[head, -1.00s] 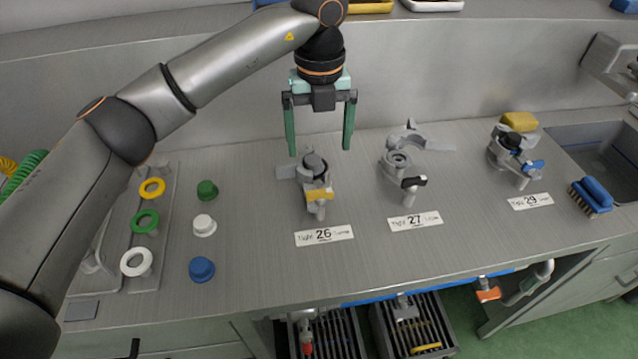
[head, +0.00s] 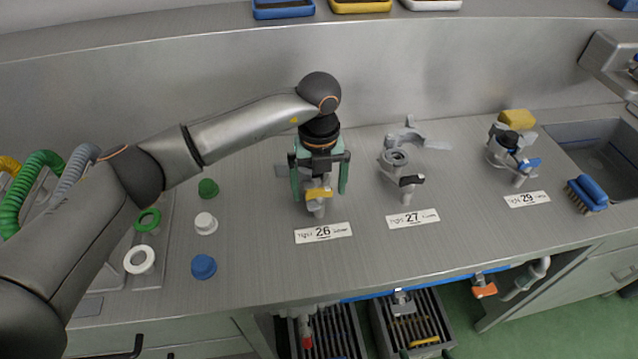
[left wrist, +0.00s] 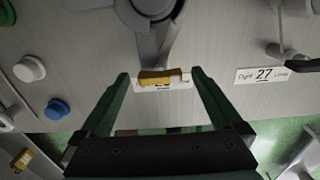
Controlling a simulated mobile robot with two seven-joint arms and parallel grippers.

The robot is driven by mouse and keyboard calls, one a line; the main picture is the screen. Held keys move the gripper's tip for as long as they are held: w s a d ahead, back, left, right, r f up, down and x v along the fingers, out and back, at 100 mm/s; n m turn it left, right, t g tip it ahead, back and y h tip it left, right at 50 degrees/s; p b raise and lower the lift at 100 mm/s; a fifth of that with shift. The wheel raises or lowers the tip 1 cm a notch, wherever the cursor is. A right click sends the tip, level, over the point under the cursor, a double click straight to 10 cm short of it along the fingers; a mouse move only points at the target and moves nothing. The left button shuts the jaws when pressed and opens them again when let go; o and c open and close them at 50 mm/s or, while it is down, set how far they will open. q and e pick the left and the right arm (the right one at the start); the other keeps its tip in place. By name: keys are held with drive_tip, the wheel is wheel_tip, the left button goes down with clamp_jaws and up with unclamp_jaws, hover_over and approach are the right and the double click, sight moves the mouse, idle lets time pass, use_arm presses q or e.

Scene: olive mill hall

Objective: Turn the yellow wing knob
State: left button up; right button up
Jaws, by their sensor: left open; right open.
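The yellow wing knob (head: 318,193) is on the front of the grey valve fitting (head: 316,208) behind the label 26. My left gripper (head: 320,188) points down over this fitting, open, with one green finger on each side. In the left wrist view the knob (left wrist: 160,76) appears between the fingertips (left wrist: 160,82), with a gap on either side. I cannot tell whether the fingertips are level with it. The gripper hides the fitting's top in the head view. My right gripper is not in view.
A fitting with a black knob (head: 411,181) stands right of it, behind label 27 (head: 412,218). Another with a blue handle (head: 528,165) is further right. Green, white and blue caps (head: 203,266) lie to the left. The counter in front is clear.

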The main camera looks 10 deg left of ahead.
use_arm(q)
drive_tip(key=c, duration=1.4)
